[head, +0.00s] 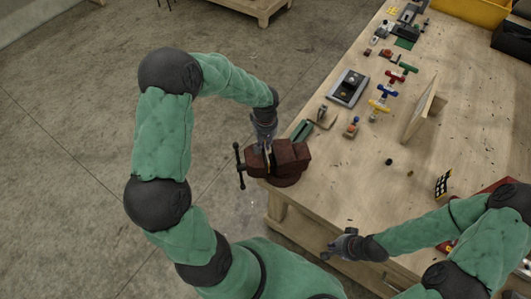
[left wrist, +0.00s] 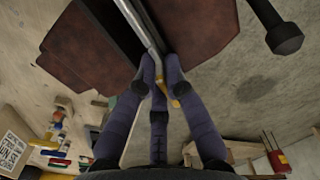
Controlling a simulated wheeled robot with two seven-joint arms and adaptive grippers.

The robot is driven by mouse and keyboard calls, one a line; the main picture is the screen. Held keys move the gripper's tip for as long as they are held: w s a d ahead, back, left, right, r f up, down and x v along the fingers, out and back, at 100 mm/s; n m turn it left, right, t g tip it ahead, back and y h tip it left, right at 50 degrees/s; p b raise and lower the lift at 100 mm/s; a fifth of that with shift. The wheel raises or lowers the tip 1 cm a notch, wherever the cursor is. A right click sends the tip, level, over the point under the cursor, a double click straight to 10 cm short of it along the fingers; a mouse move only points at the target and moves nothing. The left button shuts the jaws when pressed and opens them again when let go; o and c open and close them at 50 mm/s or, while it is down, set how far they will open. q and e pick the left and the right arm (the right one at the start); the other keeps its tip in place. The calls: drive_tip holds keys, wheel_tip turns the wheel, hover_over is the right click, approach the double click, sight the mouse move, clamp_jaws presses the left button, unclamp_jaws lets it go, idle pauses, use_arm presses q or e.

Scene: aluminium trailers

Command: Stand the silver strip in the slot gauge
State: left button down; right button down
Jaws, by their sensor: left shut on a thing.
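The silver strip (left wrist: 143,24) shows in the left wrist view as a narrow metal bar running through the gap between the jaws of a dark red vise (left wrist: 195,25). My left gripper (left wrist: 160,70) is shut on the strip, with its fingertips close to the vise. In the head view, my left gripper (head: 266,138) points down at the vise (head: 290,158) on the bench corner. Whether the jaws clamp the strip I cannot tell. A grey block with a dark recessed top (head: 347,88) may be the slot gauge. My right gripper (head: 340,248) hangs empty beside the bench's front edge; its opening is unclear.
A yellow bin (head: 475,10) stands at the far end. The vise handle (head: 239,165) sticks out left over the floor.

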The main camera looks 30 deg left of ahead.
use_arm(q)
drive_tip(key=shift+r, duration=0.1)
wheel_tip(320, 180, up, 10)
drive_tip(key=p, duration=0.5)
idle(1.4)
